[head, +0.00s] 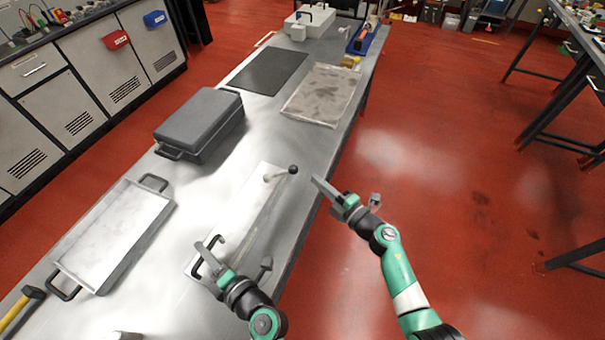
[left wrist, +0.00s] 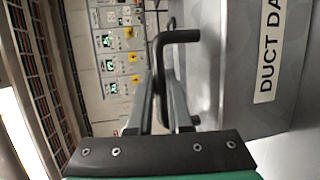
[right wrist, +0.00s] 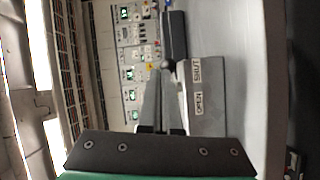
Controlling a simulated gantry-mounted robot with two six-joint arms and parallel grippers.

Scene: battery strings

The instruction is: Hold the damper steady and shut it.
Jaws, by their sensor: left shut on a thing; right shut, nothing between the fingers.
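The damper (head: 258,195), a pale metal duct piece, lies on the bench. Its label "DUCT DA..." (left wrist: 270,45), cut off by the frame, shows in the left wrist view. My left gripper (head: 207,252) is shut on the damper's dark bar handle (left wrist: 180,37) at the near end. A lever with a black knob (head: 293,169) stands at the far end, pointing right. My right gripper (head: 317,182) is shut and empty, just right of the knob and apart from it. The right wrist view shows the labels SHUT (right wrist: 196,70) and OPEN (right wrist: 199,103); the fingers partly hide the lever there.
A grey lidded case (head: 198,120) and a shallow metal tray (head: 115,232) with handles stand left of the damper. A black mat (head: 268,70) and a stained plate (head: 322,94) lie beyond it. The bench's right edge runs close beside the damper, with open red floor past it.

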